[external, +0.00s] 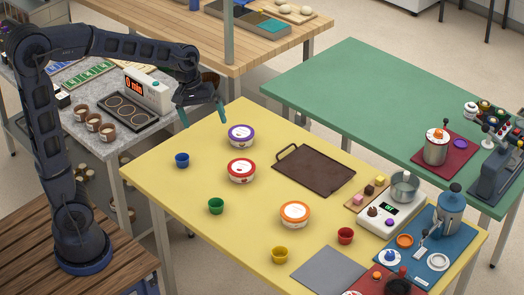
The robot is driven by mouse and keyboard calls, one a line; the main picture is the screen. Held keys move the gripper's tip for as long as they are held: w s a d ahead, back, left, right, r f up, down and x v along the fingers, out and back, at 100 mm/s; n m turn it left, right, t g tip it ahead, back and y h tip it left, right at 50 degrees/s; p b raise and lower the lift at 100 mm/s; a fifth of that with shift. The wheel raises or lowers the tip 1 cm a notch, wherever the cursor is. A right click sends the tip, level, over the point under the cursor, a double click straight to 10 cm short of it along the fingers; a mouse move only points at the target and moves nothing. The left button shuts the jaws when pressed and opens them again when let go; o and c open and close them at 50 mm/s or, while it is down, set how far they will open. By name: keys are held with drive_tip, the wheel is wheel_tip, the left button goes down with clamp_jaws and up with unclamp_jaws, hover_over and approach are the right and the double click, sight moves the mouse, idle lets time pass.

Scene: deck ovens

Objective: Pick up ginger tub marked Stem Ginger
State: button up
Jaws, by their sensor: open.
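Three white tubs with coloured lids stand on the yellow table: one purple-lidded tub (241,136), one red-lidded tub (241,171) and one orange-lidded tub (295,214). Their labels are too small to read, so I cannot tell which is marked Stem Ginger. My gripper (204,121) has its two teal fingers spread apart with nothing between them. It hangs above the far left edge of the yellow table, to the left of the purple-lidded tub and apart from it.
Small cups stand on the yellow table (165,180): blue (182,160), green (216,206), yellow (280,255) and red (345,236). A dark brown tray (313,174) lies right of the tubs. A scale (392,215) and blue mat crowd the right end. The near left is clear.

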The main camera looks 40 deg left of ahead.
drive_tip(key=w+d+f+n+g, duration=0.1)
drive_tip(key=w+d+f+n, duration=0.3)
drive_tip(key=w+d+f, duration=0.55)
drive_tip(key=n+g+y, duration=0.1)
drive_tip(key=n+y, duration=0.1)
drive_tip(key=n, duration=0.1)
approach(295, 210)
drive_tip(key=shift+s+d+f, duration=0.1)
drive_tip(key=shift+d+f, duration=0.05)
drive_tip(key=shift+f, duration=1.55)
drive_tip(key=shift+s+d+f, duration=0.1)
drive_tip(key=shift+d+f, duration=0.05)
drive_tip(key=shift+f, duration=1.55)
drive_tip(key=shift+s+d+f, duration=0.1)
drive_tip(key=shift+d+f, duration=0.1)
drive_tip(key=shift+f, duration=1.45)
drive_tip(key=c, duration=0.9)
drive_tip(key=shift+r, duration=0.1)
